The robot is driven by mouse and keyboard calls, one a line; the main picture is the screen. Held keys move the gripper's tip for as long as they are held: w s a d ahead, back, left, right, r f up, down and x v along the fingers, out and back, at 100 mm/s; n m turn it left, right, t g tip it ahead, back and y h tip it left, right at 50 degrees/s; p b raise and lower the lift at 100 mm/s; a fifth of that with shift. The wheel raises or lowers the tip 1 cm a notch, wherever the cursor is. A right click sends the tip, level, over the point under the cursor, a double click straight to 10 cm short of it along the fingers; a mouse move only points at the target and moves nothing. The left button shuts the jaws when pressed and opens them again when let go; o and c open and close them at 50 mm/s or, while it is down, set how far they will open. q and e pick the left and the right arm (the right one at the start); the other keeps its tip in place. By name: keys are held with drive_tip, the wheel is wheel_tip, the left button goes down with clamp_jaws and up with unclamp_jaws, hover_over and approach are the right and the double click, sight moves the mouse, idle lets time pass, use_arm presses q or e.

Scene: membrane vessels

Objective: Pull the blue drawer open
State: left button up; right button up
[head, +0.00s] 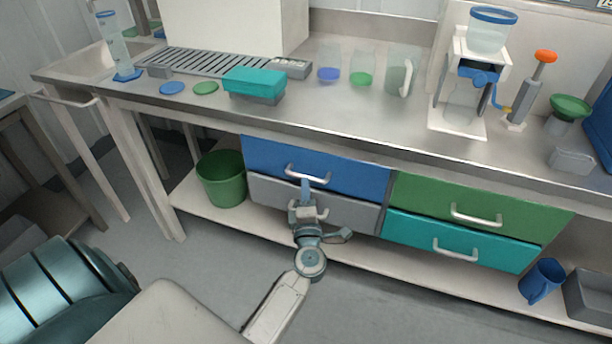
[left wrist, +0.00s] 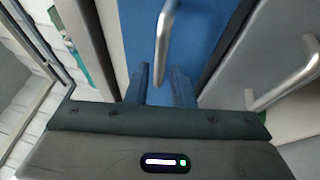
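The blue drawer (head: 350,176) is at the upper left of the drawer block under the bench, its front level with its neighbours. Its pale bar handle (head: 307,173) is on the front; in the left wrist view the handle (left wrist: 162,35) lies just ahead, lined up with the gap between my fingers, against the blue front (left wrist: 210,25). My left gripper (head: 306,184) is at the handle, fingers apart. In the left wrist view its two fingers (left wrist: 160,82) are open with nothing held. Whether they touch the handle I cannot tell. My right gripper does not show.
A grey drawer (head: 345,207) is directly below, its handle (left wrist: 287,77) close by in the wrist view. Green (head: 520,212) and teal (head: 400,227) drawers are to the right. A green bin (head: 221,180) stands left on the lower shelf. The floor in front is clear.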

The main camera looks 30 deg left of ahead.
sight(305, 176)
use_arm(q)
drive_tip(key=shift+x, duration=2.2)
drive_tip(key=shift+c, duration=0.4)
clamp_jaws()
drive_tip(key=shift+s, duration=0.1)
